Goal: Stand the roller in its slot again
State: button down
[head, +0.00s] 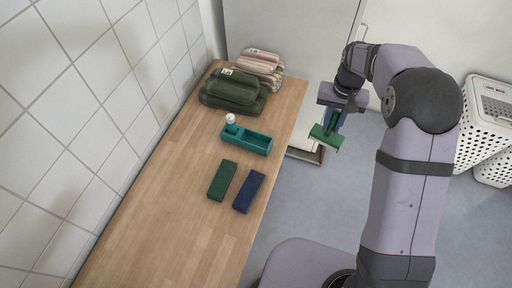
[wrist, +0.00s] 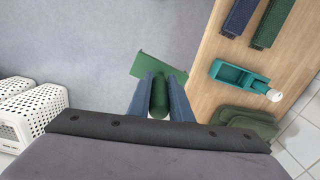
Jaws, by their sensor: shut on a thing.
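My gripper (head: 336,118) is shut on a green tool with a handle and a wide flat head, likely the roller (head: 325,138). It is held in the air right of the wooden counter, over the floor. In the wrist view the roller's handle (wrist: 159,98) is between the two blue-grey fingers, and its wide head extends beyond the fingertips. A teal holder (head: 257,144) with an open compartment stands on the counter. A white-topped bottle (head: 231,120) stands at its left end; both also show right of the gripper in the wrist view.
White perforated baskets (head: 485,115) stand at right. A tiled wall borders the counter's left.

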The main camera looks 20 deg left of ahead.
jog(key=a+f+n+b, duration=0.25)
jog(key=a+b, duration=0.35)
jog(key=a, duration=1.9)
notch_tip(320, 180, down, 11)
jog(key=p, duration=0.2)
jog(key=shift+s+d+m, duration=0.15)
jog(key=shift+d+m, duration=0.1)
jog(key=shift+m, duration=0.1)
jog(key=shift+f, duration=0.15)
jog(key=c, duration=1.6)
grip_release()
